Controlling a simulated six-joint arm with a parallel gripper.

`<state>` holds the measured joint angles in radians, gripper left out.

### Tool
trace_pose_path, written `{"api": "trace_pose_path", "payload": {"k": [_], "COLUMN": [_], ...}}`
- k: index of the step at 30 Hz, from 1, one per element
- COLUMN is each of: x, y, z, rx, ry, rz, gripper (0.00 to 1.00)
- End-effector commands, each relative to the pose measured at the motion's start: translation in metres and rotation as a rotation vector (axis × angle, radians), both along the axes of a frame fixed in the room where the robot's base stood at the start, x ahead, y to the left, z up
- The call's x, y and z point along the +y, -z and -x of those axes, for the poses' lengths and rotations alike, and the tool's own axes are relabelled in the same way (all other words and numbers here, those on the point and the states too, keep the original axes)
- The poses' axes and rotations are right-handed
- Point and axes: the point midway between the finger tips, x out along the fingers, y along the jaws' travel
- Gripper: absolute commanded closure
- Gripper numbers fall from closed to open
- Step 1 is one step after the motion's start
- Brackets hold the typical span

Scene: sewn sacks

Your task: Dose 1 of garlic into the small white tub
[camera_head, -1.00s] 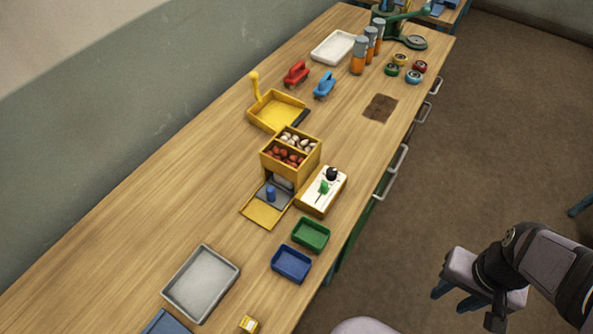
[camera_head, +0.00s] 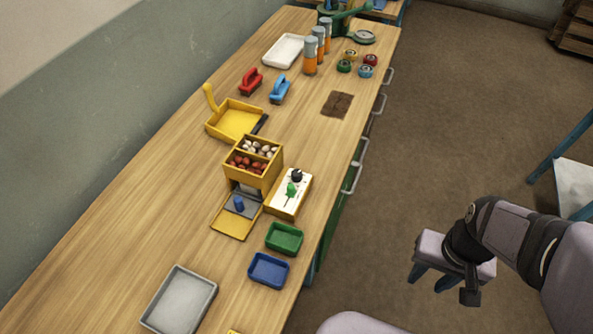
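A yellow two-part dispenser (camera_head: 262,178) stands mid-bench. Its back compartment holds white garlic-like bulbs (camera_head: 259,148), and its front one holds red onion-like bulbs (camera_head: 246,163). Below its front are a grey plate with a blue knob (camera_head: 239,204) and a yellow chute plate (camera_head: 233,226). Beside it is a white-topped box (camera_head: 284,205) with a green lever (camera_head: 291,190) and a black knob (camera_head: 297,175). A shallow white tray (camera_head: 283,50) lies at the far end; I cannot tell any small white tub. My gripper (camera_head: 431,279) hangs over the floor right of the bench, fingers apart and empty.
A green tub (camera_head: 284,238), a blue tub (camera_head: 268,270) and a grey tray (camera_head: 179,300) lie nearer. A yellow dustpan (camera_head: 236,122), a red brush (camera_head: 251,82), a blue brush (camera_head: 280,90) and orange bottles (camera_head: 310,56) stand behind. Bare bench lies left of the dispenser.

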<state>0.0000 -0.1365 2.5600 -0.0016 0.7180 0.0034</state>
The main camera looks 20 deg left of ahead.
Motion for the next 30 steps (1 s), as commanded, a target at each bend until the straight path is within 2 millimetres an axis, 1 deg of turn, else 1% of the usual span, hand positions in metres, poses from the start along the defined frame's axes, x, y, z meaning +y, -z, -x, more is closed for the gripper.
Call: {"api": "trace_pose_path", "payload": {"k": [4, 5, 6, 10, 14, 17, 18, 20, 21, 23, 24, 26, 27, 29, 30], "x": [0.000, 0.000, 0.000, 0.004, 0.016, 0.034, 0.044, 0.061, 0.074, 0.095, 0.110, 0.134, 0.151, 0.177, 0.194], "y": [0.000, 0.000, 0.000, -0.003, -0.011, -0.019, -0.023, -0.028, -0.031, -0.035, -0.037, -0.040, -0.042, -0.043, -0.044], "z": [0.000, 0.000, 0.000, -0.008, -0.032, -0.060, -0.073, -0.093, -0.105, -0.123, -0.134, -0.148, -0.157, -0.168, -0.174], "rx": [0.000, 0.000, 0.000, 0.001, -0.001, 0.000, -0.001, 0.000, 0.002, 0.003, 0.004, 0.005, 0.005, 0.005, 0.005], "ry": [0.000, 0.000, -0.002, -0.035, -0.131, -0.255, -0.315, -0.414, -0.482, -0.586, -0.655, -0.759, -0.827, -0.930, -0.999], "rz": [0.000, 0.000, 0.000, 0.000, 0.000, 0.000, 0.000, 0.000, 0.000, 0.000, 0.000, 0.000, -0.001, -0.001, -0.001], "gripper": [0.65, 0.68, 0.68, 0.68, 0.68, 0.68, 0.68, 0.68, 0.68, 0.68, 0.68, 0.68, 0.68, 0.68, 0.68]}}
